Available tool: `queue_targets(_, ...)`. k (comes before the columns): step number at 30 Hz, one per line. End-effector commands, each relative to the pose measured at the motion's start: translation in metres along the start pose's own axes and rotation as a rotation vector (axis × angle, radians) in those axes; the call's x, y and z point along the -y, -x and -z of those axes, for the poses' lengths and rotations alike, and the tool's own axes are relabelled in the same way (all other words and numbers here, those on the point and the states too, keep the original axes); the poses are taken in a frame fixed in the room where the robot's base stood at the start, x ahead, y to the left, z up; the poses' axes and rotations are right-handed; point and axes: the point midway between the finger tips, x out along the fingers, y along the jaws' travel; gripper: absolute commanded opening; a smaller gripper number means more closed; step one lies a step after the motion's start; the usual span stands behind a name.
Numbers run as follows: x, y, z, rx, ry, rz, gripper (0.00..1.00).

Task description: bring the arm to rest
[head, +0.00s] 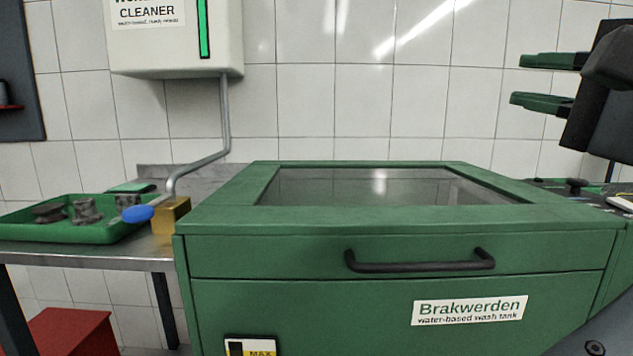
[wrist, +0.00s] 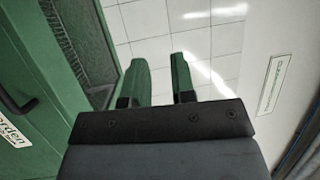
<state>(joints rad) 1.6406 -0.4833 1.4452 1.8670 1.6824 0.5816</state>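My gripper (head: 518,80) is at the upper right of the head view, raised above the level of the green wash tank (head: 400,240) and in front of the tiled wall. Its two green fingers point left and stand apart with nothing between them. In the wrist view the two fingers of my gripper (wrist: 160,72) show side by side with a clear gap, and bare wall tiles lie beyond. The dark wrist of my arm shows at the right edge of the head view.
The tank's lid is down, with a black handle (head: 420,262) in front. At left, a green tray (head: 100,235) of grey parts sits on a metal bench beside a brass-coloured block (head: 171,215) and a blue-tipped pipe. A white cleaner dispenser (head: 165,55) hangs above. A red box (head: 70,333) stands below.

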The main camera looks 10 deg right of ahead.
Motion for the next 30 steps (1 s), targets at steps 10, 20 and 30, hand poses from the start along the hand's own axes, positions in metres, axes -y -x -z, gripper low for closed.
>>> queue_targets(10,0.006,-0.048,0.041,-0.014,-0.107,-0.213,0.24)
queue_targets(20,-0.049,-0.109,0.030,0.129,0.017,-0.733,0.24)
queue_targets(30,-0.077,-0.118,-0.028,0.515,0.560,-1.155,0.24)
